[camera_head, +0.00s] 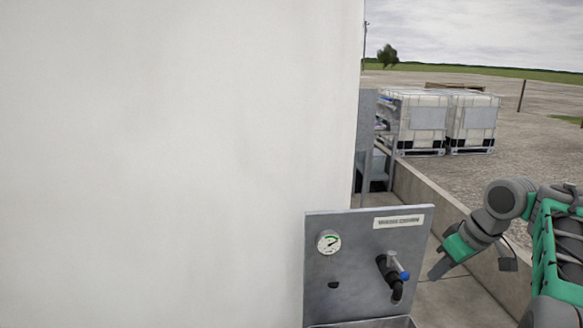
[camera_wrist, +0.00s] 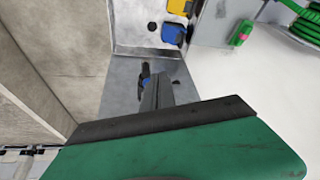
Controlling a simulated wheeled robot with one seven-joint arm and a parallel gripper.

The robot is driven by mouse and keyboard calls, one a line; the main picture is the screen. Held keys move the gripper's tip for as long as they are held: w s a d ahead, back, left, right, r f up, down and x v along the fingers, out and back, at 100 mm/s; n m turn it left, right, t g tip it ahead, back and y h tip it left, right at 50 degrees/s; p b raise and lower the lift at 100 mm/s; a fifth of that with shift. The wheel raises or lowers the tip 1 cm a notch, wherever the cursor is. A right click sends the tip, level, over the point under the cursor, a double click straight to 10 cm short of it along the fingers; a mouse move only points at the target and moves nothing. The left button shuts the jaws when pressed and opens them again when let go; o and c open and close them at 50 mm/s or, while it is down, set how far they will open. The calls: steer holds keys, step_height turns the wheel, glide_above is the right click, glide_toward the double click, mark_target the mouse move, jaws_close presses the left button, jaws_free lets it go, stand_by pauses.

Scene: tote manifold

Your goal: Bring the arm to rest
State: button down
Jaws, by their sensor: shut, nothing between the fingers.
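My gripper (camera_head: 437,272) is at the lower right of the head view, at the end of my bent grey and green arm. It is shut and holds nothing. It points down and left, to the right of a grey metal panel (camera_head: 350,274), and looks apart from it. The panel carries a round gauge (camera_head: 328,243) and a black tap with a blue-tipped handle (camera_head: 403,275). In the wrist view the shut grey fingers (camera_wrist: 157,88) stick out beyond the green gripper body, and partly cover the tap and panel.
A large white wall (camera_head: 180,150) fills the left. A low concrete kerb (camera_head: 430,200) runs behind my arm. White caged tanks (camera_head: 425,120) stand on open ground beyond. The wrist view shows a blue and yellow item (camera_wrist: 172,34) and a coiled green hose (camera_wrist: 305,22).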

steer(key=s+d+f+m, duration=0.1)
steer(key=s+f+m, duration=0.1)
steer(key=f+m, duration=0.25)
steer(key=s+d+f+m, duration=0.2)
steer(key=f+m, duration=0.1)
steer(key=f, duration=0.3)
steer(key=s+a+f+m+g+h+b, duration=0.1)
steer(key=s+a+f, duration=0.15)
steer(key=s, duration=0.25)
steer(key=s+a+f+m+g+h, duration=0.1)
steer(key=s+a+f+m, duration=0.1)
steer(key=s+f, duration=0.15)
steer(key=s+a+f+n+h+b, duration=0.1)
steer(key=s+a+b, duration=0.1)
steer(key=s+a, duration=0.5)
steer(key=w+a+r+n+t, duration=0.1)
steer(key=a+r+n, duration=0.1)
steer(key=a, duration=0.2)
steer(key=a+r+n+t+b, duration=0.1)
steer(key=a+r, duration=0.1)
steer(key=a, duration=0.3)
steer(key=shift+w+r+n+t, duration=0.25)
steer(key=shift+w+n+t, duration=0.1)
steer(key=shift+w+t, duration=0.05)
